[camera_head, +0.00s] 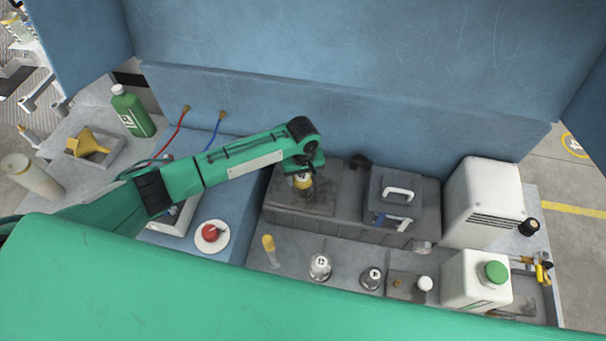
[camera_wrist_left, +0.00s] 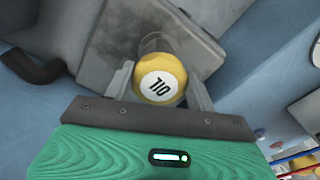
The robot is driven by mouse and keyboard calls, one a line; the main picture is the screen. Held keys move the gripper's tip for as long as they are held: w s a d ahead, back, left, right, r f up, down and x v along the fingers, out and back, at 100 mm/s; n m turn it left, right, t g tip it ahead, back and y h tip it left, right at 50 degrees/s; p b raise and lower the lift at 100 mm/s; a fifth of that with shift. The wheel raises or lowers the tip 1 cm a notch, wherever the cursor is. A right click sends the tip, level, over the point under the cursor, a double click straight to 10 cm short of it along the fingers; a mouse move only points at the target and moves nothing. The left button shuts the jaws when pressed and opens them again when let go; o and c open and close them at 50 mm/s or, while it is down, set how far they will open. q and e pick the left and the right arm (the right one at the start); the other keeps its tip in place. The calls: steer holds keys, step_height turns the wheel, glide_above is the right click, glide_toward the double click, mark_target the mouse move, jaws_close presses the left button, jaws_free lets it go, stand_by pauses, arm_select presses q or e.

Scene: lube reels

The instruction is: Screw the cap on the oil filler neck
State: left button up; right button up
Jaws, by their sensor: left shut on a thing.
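The cap is over the left part of the dark grey engine block (camera_head: 335,225). My right gripper is not in view.
A grey box with a white handle (camera_head: 398,193) stands on the block's right part. Silver pots (camera_head: 320,267) and a yellow-handled tool (camera_head: 269,246) are in front. White containers (camera_head: 478,280) stand right. A green bottle (camera_head: 130,110) and funnel tray (camera_head: 95,150) are left.

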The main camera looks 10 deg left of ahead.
arm_select(q)
steer(key=shift+m, duration=1.3)
steer(key=m+p, duration=0.1)
steer(key=m, duration=0.1)
steer(key=shift+a+m, duration=0.1)
steer(key=shift+m, duration=1.5)
steer(key=shift+a+m+p, duration=0.1)
steer(key=shift+m+p, duration=0.25)
steer(key=shift+m, duration=0.35)
steer(key=m, duration=0.3)
steer(key=shift+m, duration=0.4)
